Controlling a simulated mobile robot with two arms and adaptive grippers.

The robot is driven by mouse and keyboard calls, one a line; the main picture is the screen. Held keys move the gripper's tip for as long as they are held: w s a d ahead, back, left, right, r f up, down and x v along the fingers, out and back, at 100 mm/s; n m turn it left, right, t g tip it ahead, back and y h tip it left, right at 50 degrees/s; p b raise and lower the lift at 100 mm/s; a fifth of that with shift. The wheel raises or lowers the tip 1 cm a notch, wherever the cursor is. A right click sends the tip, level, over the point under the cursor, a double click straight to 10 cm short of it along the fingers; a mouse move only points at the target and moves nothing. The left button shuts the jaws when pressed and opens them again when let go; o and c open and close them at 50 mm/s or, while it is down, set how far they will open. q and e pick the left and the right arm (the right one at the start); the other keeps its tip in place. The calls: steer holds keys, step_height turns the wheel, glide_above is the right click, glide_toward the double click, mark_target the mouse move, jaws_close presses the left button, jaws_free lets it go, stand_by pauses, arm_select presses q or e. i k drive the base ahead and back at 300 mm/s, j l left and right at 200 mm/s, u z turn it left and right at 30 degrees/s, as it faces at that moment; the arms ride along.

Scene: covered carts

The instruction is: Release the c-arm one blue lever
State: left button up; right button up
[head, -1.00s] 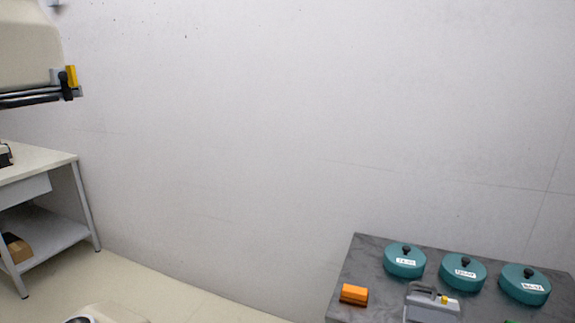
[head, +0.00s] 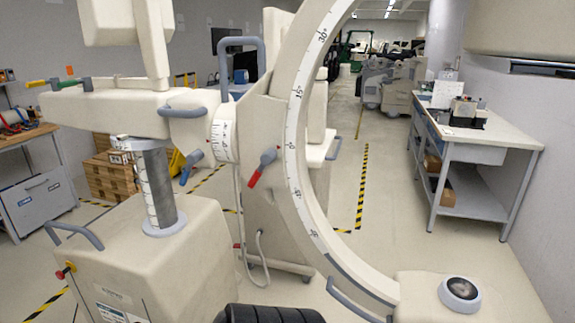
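The beige C-arm (head: 296,130) fills the left and middle of the head view, with its curved scale-marked arc. A blue lever (head: 190,166) sticks out below the horizontal arm, just left of the white graduated collar (head: 223,138). It slants down to the left. A second lever with a red tip (head: 261,168) sits right of the collar, by the arc. A lever with green and orange parts (head: 58,84) is at the arm's far left end. Neither of my grippers shows, and nothing is seen touching the levers.
The C-arm's base cabinet (head: 150,245) with a grey handle stands at the lower left. A white table (head: 485,135) stands along the right wall. Boxes (head: 108,178) and a workbench are at the left. Open floor with striped tape (head: 360,190) lies between the C-arm and the table.

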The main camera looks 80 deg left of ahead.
mark_target(192, 159)
steer(key=u, duration=3.25)
